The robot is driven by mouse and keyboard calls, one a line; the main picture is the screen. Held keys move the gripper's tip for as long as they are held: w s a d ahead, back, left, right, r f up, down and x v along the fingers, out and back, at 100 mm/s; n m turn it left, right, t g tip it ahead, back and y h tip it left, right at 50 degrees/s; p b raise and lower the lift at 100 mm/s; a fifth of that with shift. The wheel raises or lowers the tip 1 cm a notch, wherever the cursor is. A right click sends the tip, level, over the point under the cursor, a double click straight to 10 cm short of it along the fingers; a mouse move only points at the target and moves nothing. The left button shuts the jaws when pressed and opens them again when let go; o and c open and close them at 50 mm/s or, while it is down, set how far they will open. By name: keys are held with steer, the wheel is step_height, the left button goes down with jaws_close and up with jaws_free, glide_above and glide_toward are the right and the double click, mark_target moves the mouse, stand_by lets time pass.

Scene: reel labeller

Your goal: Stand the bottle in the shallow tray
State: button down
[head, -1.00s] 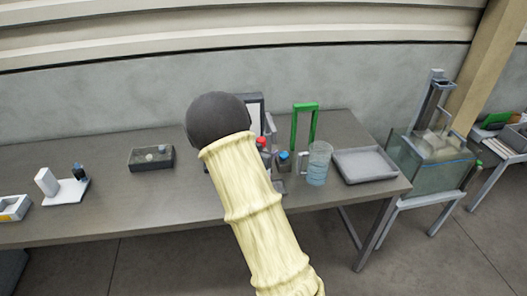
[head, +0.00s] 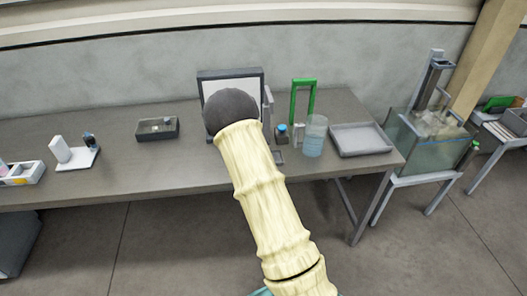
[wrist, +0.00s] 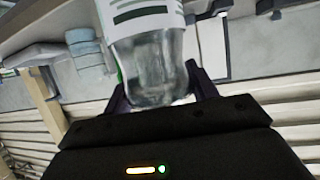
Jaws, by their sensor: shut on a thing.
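My gripper (wrist: 160,88) is shut on a clear glass bottle (wrist: 152,62) with a white label and dark green bands, seen in the wrist view. The fingers sit on either side of its glass; its far end runs out of the frame. In the head view my arm's dark end hides the gripper, and I cannot make out the held bottle there. The shallow grey tray (head: 335,148) lies at the table's right end, right of my arm, and looks empty.
A clear jug (head: 315,138) stands just left of the tray. A blue-capped bottle (head: 282,133) and a green frame (head: 292,98) are close by. A framed panel (head: 230,75) stands behind my arm. A dark box (head: 157,136) is further left.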

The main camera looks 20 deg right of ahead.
steer(key=s+a+f+n+t+y, duration=0.1)
steer(key=s+a+f+n+y, duration=0.4)
steer(key=a+f, duration=0.3)
steer(key=s+a, duration=0.1)
steer(key=a, duration=0.2)
steer(key=shift+s+a+y, duration=0.15)
steer(key=shift+s+y, duration=0.15)
steer(key=shift+y, duration=0.1)
